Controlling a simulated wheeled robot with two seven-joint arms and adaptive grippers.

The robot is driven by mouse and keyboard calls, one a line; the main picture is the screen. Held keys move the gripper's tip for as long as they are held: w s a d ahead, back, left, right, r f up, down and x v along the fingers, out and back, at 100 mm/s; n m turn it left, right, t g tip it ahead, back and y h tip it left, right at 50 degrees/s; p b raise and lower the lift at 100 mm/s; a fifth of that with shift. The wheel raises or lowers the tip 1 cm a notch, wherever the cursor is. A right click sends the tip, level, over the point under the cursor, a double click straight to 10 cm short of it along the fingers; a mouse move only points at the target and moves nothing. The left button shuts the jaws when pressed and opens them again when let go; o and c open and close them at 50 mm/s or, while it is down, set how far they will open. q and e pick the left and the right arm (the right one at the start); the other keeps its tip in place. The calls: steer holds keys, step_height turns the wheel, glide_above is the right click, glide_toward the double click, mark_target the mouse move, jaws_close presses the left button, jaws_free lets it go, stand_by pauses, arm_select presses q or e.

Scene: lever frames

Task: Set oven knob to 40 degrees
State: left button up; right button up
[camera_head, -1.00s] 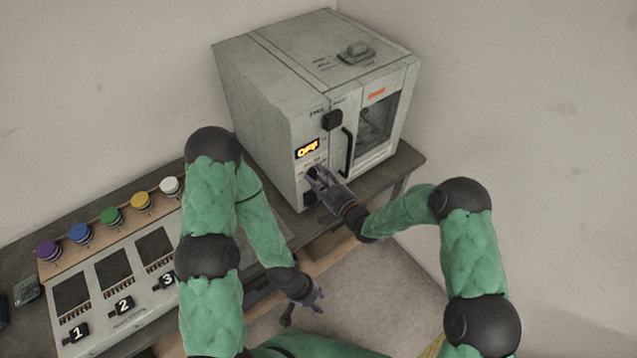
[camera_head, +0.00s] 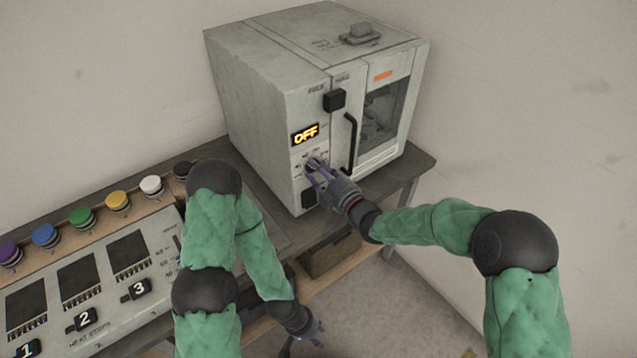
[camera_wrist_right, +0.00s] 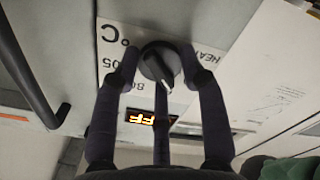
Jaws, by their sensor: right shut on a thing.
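The grey oven (camera_head: 262,118) stands on the bench, with its orange display (camera_head: 305,134) reading OFF. The round black oven knob (camera_wrist_right: 158,64) shows in the right wrist view, with a pale pointer line and a printed scale around it. My right gripper (camera_head: 314,168) is at the knob on the oven front, shut on it, with fingers on both sides in the right wrist view (camera_wrist_right: 160,72). The fingers hide most of the knob in the head view. My left gripper (camera_head: 312,335) hangs low near the bottom edge, away from the oven; its finger opening is unclear.
Black switches sit above (camera_head: 334,100) and below (camera_head: 308,198) the knob area. A vertical black door handle (camera_head: 351,143) is close to the right of my right gripper. A panel with numbered slots (camera_head: 75,290) and several coloured buttons lies at left.

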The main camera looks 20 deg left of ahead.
steer(key=shift+a+r+n+b, duration=0.1)
steer(key=shift+r+n+b, duration=0.1)
steer(key=shift+n+b, duration=1)
steer(key=shift+r+n+b, duration=0.15)
steer(key=shift+n+b, duration=0.65)
steer(key=shift+b, duration=0.75)
steer(key=o, duration=1.1)
steer(key=shift+s+a, duration=0.1)
steer(key=shift+o, duration=0.2)
steer(key=shift+f, duration=0.2)
steer(key=v, duration=1.2)
